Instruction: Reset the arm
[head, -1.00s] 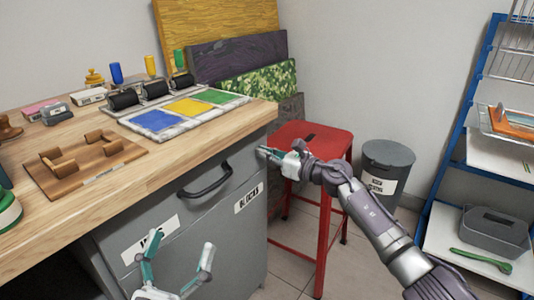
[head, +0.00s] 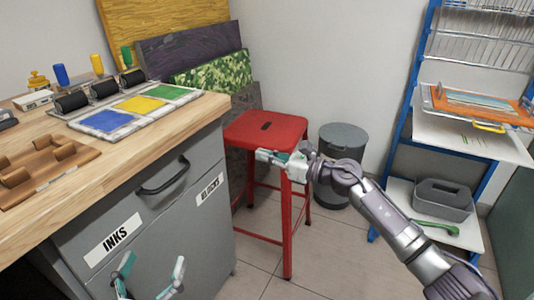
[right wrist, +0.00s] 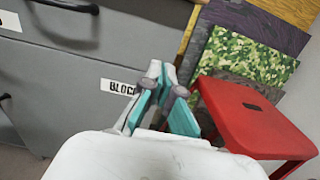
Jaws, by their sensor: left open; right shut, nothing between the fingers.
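My right gripper (head: 282,160) is shut and empty, held in the air in front of the red stool (head: 266,128), with its arm reaching in from the lower right. In the right wrist view its closed fingers (right wrist: 168,88) point toward the grey cabinet drawer labelled BLOCKS (right wrist: 60,95), with the stool to the right. My left gripper (head: 150,275) is open and empty at the bottom of the head view, in front of the drawer labelled INKS (head: 112,240). Its arm is out of frame.
The wooden workbench (head: 125,160) holds an ink tray with blue, yellow and green pads (head: 145,105), rollers and a brown wooden rack (head: 45,168). A blue shelf rack (head: 400,130) is at right. Tiled floor is clear between.

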